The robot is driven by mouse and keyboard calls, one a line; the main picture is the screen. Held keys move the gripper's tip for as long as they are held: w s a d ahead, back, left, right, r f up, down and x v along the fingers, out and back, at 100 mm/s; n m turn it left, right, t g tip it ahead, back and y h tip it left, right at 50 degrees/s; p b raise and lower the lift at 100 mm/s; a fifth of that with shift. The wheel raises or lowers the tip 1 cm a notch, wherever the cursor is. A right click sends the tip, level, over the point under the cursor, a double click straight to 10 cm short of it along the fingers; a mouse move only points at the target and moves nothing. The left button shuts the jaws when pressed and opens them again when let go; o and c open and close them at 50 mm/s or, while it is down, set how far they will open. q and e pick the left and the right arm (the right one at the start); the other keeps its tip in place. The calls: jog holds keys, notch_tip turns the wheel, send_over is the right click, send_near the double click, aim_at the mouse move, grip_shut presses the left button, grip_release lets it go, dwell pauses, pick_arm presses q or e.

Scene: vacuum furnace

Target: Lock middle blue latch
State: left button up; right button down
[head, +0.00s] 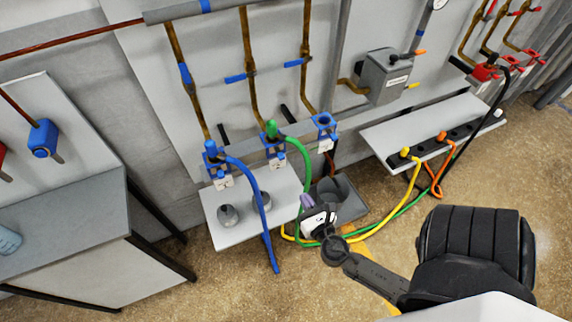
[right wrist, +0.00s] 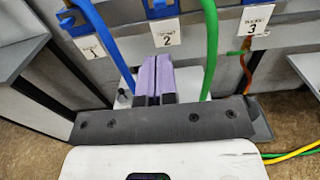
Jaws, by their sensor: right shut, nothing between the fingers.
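The middle blue latch (head: 272,139) is on the wall bracket labelled 2, with the green hose (head: 297,148) at its socket. In the right wrist view the latch (right wrist: 160,9) is cut off by the top edge, above the white label 2 (right wrist: 168,38). Whether its lever is locked cannot be told. My right gripper (head: 307,202) is below and to the right of the latch in the head view, apart from it. In the right wrist view its purple fingers (right wrist: 155,70) are together and empty, pointing toward label 2. My left gripper is out of view.
A left blue latch (head: 212,153) with a blue hose (head: 262,200) and a right blue latch (head: 323,122) flank the middle one. A white shelf (head: 240,232) with grey knobs stands below. Yellow and green hoses run across the floor.

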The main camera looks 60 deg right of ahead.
aim_at(283, 159)
jog(key=shift+w+d, duration=0.1)
dwell(0.3)
jog(key=p+x, duration=0.1)
jog(key=x, duration=1.1)
jog(key=shift+w+d, duration=0.2)
jog(key=shift+w, duration=0.05)
jog(key=shift+w+d, duration=0.35)
jog(key=shift+w, duration=0.1)
jog(key=shift+w, duration=0.1)
jog(key=shift+p+x, duration=0.35)
jog(key=shift+x, duration=0.4)
